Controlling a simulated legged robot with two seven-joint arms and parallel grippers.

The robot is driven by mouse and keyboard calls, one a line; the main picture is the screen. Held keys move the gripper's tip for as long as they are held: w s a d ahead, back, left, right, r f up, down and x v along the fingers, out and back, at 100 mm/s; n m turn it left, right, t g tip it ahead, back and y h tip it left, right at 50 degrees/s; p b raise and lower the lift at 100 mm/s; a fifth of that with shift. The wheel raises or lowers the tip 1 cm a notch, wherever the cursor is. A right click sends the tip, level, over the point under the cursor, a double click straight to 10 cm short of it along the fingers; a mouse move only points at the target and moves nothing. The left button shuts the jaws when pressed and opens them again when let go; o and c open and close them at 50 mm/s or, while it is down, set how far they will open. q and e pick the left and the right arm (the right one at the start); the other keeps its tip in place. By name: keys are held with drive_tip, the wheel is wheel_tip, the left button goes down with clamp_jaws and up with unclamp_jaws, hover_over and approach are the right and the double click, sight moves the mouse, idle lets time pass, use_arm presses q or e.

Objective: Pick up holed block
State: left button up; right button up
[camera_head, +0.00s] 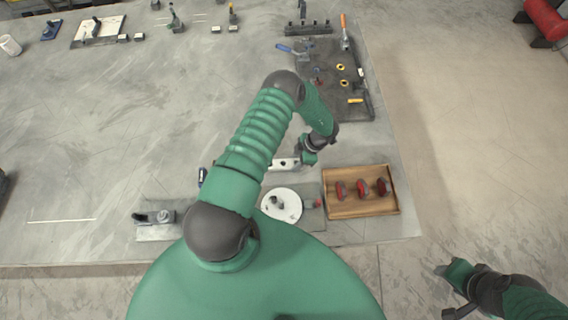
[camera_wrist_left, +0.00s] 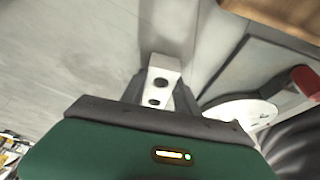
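The holed block (camera_head: 285,164) is a pale bar with dark holes, low beside my left gripper in the head view. My left gripper (camera_head: 306,158) is at its right end and partly covers it. In the left wrist view the block (camera_wrist_left: 161,75) shows two dark holes and lies between the two dark fingers of my left gripper (camera_wrist_left: 160,92). The fingers are close along its sides; whether they press on it I cannot tell. My right gripper (camera_head: 455,292) is at the lower right, off the table; its finger gap is unclear.
A wooden tray (camera_head: 361,211) with red-and-dark parts stands right of a white disc (camera_head: 281,213). A dark tool mat (camera_head: 325,95) lies behind, and a small fixture (camera_head: 155,232) stands front left. The table's (camera_head: 110,130) left middle is mostly clear.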

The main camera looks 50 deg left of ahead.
use_arm(q)
drive_tip(key=shift+s+a+f, duration=0.1)
drive_tip(key=shift+a, duration=0.1)
clamp_jaws()
idle(0.8)
